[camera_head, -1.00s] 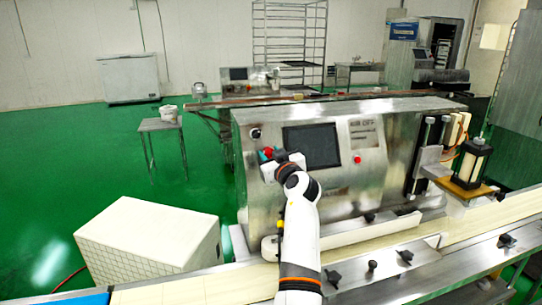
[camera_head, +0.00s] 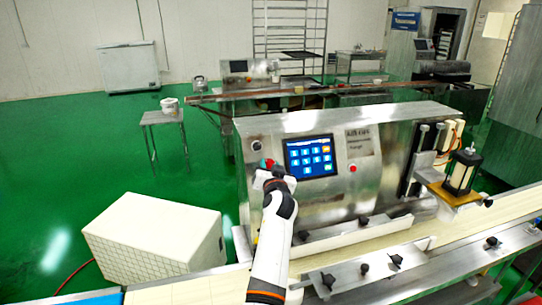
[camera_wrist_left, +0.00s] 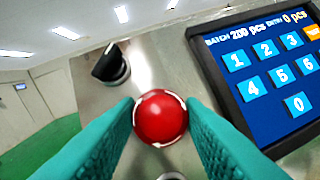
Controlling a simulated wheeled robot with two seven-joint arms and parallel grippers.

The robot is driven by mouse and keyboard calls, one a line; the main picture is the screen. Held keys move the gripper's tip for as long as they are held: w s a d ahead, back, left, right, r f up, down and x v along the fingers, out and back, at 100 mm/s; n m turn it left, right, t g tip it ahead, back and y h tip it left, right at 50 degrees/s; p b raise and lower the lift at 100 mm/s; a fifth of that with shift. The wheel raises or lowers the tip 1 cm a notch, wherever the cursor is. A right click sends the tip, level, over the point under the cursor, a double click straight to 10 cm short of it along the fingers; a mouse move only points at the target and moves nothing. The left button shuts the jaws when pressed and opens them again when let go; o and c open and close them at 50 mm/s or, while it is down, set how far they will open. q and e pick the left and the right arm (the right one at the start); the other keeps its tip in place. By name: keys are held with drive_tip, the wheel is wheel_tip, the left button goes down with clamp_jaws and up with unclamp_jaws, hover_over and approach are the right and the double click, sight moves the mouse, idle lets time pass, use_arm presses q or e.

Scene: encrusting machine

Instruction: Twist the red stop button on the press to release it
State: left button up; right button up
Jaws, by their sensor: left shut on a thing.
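The red stop button (camera_wrist_left: 160,117) is a round red knob on the metal front of the press (camera_head: 330,200), left of its screen. My left gripper (camera_wrist_left: 160,104) is shut on the red stop button, with one teal finger on each side of it. In the head view my left gripper (camera_head: 266,167) reaches the panel and mostly hides the button. My right gripper is in neither view.
The lit touchscreen (camera_wrist_left: 275,68) is close at the right of the fingers. A black rotary knob (camera_wrist_left: 110,65) sits above left of the button. Another small red button (camera_head: 352,168) is right of the screen. A conveyor (camera_head: 190,290) runs along the front.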

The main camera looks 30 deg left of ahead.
use_arm(q)
drive_tip(key=shift+a+r+m+h+p, duration=0.1)
drive_tip(key=shift+r+m+h+p, duration=0.25)
drive_tip(key=shift+m+p, duration=0.6)
drive_tip(key=shift+f, duration=0.15)
drive_tip(key=o, duration=0.9)
drive_tip(key=shift+w+a+f, duration=0.1)
drive_tip(key=shift+a, duration=0.05)
drive_tip(key=shift+o, duration=0.4)
drive_tip(key=shift+w+a+f, duration=0.1)
drive_tip(key=shift+w+f, duration=0.05)
drive_tip(key=shift+f, duration=0.1)
drive_tip(key=shift+r, duration=0.1)
drive_tip(key=shift+s+d, duration=0.2)
